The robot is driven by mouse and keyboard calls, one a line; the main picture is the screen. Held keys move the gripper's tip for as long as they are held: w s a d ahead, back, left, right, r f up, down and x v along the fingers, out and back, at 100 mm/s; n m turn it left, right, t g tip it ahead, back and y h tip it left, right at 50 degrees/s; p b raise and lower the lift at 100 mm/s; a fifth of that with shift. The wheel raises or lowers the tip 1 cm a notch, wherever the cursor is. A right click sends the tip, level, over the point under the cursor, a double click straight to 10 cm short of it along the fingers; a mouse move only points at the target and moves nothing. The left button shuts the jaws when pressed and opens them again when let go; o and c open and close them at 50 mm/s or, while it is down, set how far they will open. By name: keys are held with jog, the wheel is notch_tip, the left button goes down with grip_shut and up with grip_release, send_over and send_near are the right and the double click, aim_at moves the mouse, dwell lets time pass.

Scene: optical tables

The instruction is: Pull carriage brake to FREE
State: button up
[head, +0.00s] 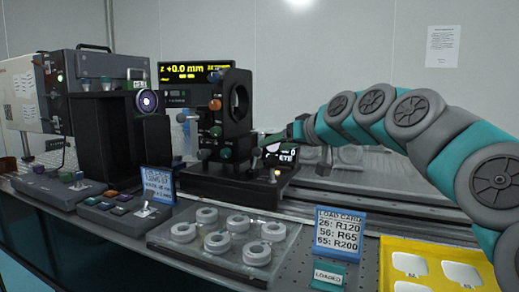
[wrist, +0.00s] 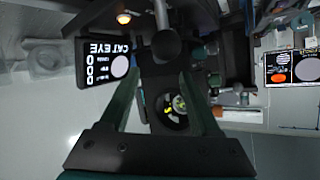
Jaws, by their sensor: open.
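The black carriage (head: 240,185) stands on the rail and bears an upright ring mount (head: 238,100) with coloured knobs. A dark lever with a rounded end (wrist: 165,45) lies just past my fingertips in the wrist view; it may be the brake, but no FREE label is readable. My gripper (head: 264,141) is at the right side of the mount, above the carriage. In the wrist view my gripper (wrist: 158,80) is open, with its fingers apart and nothing held. A dark round part with yellow and green marks (wrist: 178,104) shows between the fingers.
A CAT EYE display (wrist: 104,58) is close beside one finger. A small lit knob (head: 275,175) is at the carriage front. A tray of rings (head: 175,251), a load card (head: 338,238) and a yellow tray (head: 388,262) line the front.

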aim_at(259, 150)
jog(key=x, duration=0.7)
jog(key=shift+w+a+f+p, duration=0.1)
jog(key=shift+a+f+p, duration=0.05)
jog(key=shift+p, duration=0.15)
jog(key=shift+c, duration=0.3)
grip_shut()
